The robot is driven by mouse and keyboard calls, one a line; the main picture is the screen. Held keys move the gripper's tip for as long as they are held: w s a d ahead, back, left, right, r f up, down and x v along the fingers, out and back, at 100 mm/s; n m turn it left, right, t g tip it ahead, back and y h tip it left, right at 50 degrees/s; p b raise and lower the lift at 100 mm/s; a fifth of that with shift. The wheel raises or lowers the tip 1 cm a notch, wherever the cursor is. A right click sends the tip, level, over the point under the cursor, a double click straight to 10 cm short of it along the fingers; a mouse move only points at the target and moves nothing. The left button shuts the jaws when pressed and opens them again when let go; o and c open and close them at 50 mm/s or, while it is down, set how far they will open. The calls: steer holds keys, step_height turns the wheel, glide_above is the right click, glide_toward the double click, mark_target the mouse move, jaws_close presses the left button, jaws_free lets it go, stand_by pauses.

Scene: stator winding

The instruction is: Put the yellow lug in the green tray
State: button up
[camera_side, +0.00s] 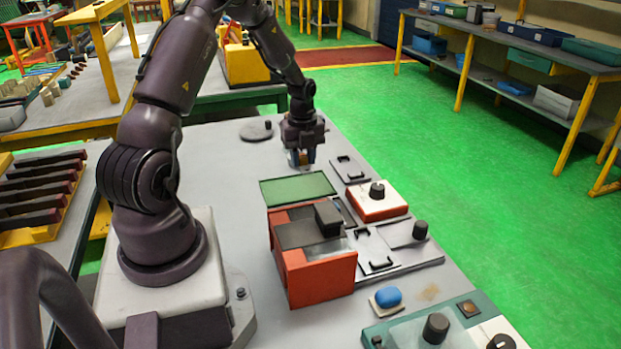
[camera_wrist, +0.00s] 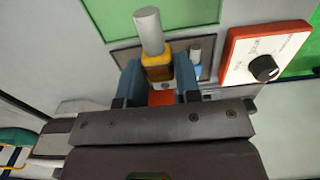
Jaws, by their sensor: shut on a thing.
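In the wrist view the yellow lug (camera_wrist: 158,68), with a grey cylinder (camera_wrist: 149,30) on its end, sits between the blue-grey fingers of my gripper (camera_wrist: 159,80). My gripper is shut on it. In the side view my gripper (camera_side: 301,160) points down at the far part of the grey table, behind the green tray; the lug is too small there to make out well. The green tray (camera_side: 297,188) is a flat green rectangle beside the red box. It also shows at the top of the wrist view (camera_wrist: 150,12), apart from the lug.
A red box (camera_side: 318,277) with dark parts stands just in front of the tray. A red-and-white knob unit (camera_side: 372,205) and a grey plate (camera_side: 350,170) lie to the right. A round grey disc (camera_side: 256,131) lies behind. The table left of the tray is clear.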

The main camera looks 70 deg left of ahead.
glide_above(312, 186)
step_height(312, 186, down, 6)
steer(key=shift+s+d+r, duration=0.15)
steer(key=shift+r, duration=0.1)
steer(key=shift+f, duration=1.65)
steer(key=o, duration=1)
steer(key=shift+f, duration=0.15)
